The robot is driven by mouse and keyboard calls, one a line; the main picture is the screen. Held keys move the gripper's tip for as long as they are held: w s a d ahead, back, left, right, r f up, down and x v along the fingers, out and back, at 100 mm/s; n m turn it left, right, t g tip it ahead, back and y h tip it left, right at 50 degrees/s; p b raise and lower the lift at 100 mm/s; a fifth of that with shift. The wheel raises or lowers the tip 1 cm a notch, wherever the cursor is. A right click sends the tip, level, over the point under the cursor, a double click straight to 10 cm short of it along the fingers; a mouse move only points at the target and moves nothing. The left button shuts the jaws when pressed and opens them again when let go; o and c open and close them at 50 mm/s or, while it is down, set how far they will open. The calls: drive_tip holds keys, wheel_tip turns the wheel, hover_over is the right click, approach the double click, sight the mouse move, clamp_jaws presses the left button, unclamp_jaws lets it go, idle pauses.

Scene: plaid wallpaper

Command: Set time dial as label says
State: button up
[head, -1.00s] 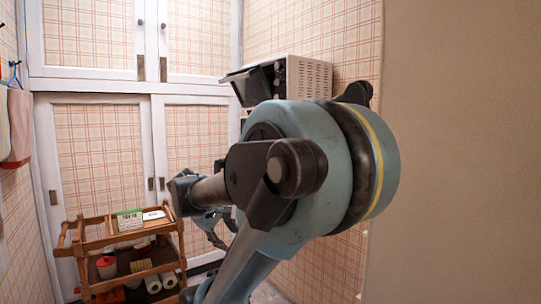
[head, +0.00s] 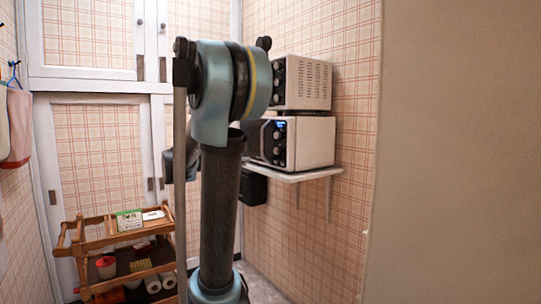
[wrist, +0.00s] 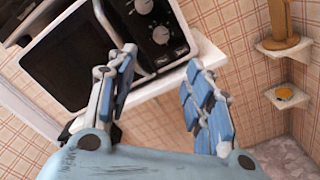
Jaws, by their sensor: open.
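A white microwave (head: 312,143) with a dark front and a lit blue display stands on a wall shelf. In the wrist view its dark door (wrist: 68,68) and two round dials show: a lower dial (wrist: 161,35) with marks around it and an upper dial (wrist: 141,6) at the top edge. I cannot tell which is the time dial, nor read their settings. My gripper (wrist: 162,62) is open and empty, its blue fingers spread in front of the microwave's lower edge, below the dials. A green-and-white card (head: 129,220), perhaps the label, stands on the trolley; its text is unreadable.
A second white appliance (head: 306,83) sits on top of the microwave. The white shelf (head: 303,175) juts from the plaid wall. A wooden trolley (head: 92,243) with rolls and jars stands left. A plain wall borders the right.

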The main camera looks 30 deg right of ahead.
sight(275, 152)
drive_tip(key=d, duration=1.1)
drive_tip(key=w+d, duration=0.1)
drive_tip(key=d, duration=0.4)
drive_tip(key=shift+w+d, duration=0.1)
drive_tip(key=shift+d, duration=0.05)
drive_tip(key=c, duration=1)
